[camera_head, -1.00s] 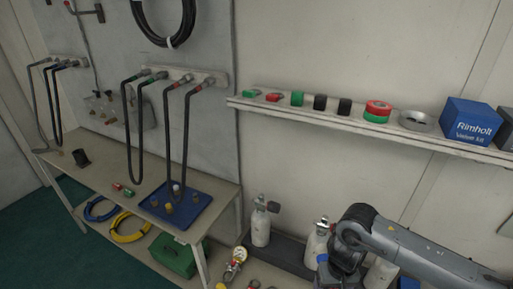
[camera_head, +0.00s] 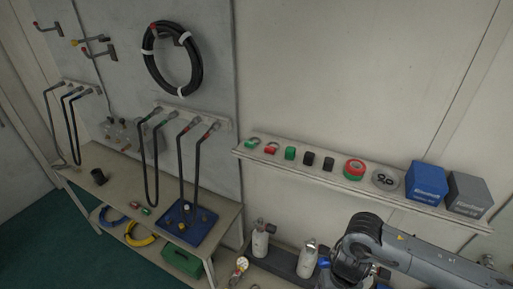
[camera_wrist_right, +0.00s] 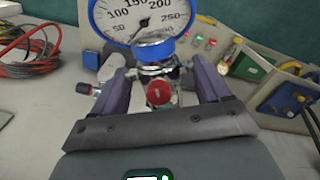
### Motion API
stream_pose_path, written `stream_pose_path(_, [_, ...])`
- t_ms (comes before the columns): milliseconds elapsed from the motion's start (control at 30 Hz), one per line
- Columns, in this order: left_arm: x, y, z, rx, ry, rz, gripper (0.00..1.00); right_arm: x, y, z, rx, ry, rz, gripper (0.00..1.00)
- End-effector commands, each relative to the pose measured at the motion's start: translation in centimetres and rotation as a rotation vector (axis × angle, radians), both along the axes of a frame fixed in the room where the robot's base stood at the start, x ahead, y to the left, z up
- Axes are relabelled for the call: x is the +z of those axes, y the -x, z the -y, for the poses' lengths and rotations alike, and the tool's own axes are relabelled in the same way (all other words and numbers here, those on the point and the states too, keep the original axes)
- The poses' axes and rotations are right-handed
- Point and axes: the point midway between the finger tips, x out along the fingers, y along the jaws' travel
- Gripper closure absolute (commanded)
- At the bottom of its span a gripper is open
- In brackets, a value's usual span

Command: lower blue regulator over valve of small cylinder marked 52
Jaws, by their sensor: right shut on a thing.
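In the right wrist view my right gripper (camera_wrist_right: 161,80) is shut on the blue regulator (camera_wrist_right: 158,52), with a purple finger on each side of its silver body. Its large white gauge has a blue rim and faces the camera. In the head view the gripper and regulator are hidden or out of frame; only my right arm shows. Two pale cylinders, one at the left (camera_head: 261,240) and one nearer my arm (camera_head: 306,260), stand in a dark rack. I cannot read 52 on either. My left gripper is not in view.
A wall shelf (camera_head: 340,180) with small parts and two boxes is above the cylinders. A bench (camera_head: 110,172) with hoses and a blue tray (camera_head: 183,227) stands left. Red cable (camera_wrist_right: 32,62) lies left in the wrist view.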

Motion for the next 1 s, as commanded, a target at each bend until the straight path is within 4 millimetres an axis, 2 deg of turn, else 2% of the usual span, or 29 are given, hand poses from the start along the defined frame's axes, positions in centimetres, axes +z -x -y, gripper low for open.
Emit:
stream_pose_path(33, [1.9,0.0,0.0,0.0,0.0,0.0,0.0,1.9,0.2,0.0,0.0,-0.001,0.001,0.9])
stream_pose_path(200, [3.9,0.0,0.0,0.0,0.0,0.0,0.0,3.7,0.8,0.0,0.001,-0.001,0.003,0.9])
stream_pose_path(400, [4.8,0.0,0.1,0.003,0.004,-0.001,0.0,4.6,1.1,0.0,0.001,-0.002,0.004,0.9])
stream_pose_path(633, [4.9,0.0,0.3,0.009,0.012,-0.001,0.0,4.7,1.1,0.0,0.067,-0.002,0.004,0.9])
stream_pose_path(767, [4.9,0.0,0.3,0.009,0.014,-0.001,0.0,4.7,1.1,0.0,0.195,-0.002,0.004,0.9])
stream_pose_path(1000, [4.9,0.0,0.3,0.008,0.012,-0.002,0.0,4.7,0.7,-0.5,0.607,-0.002,0.004,0.9])
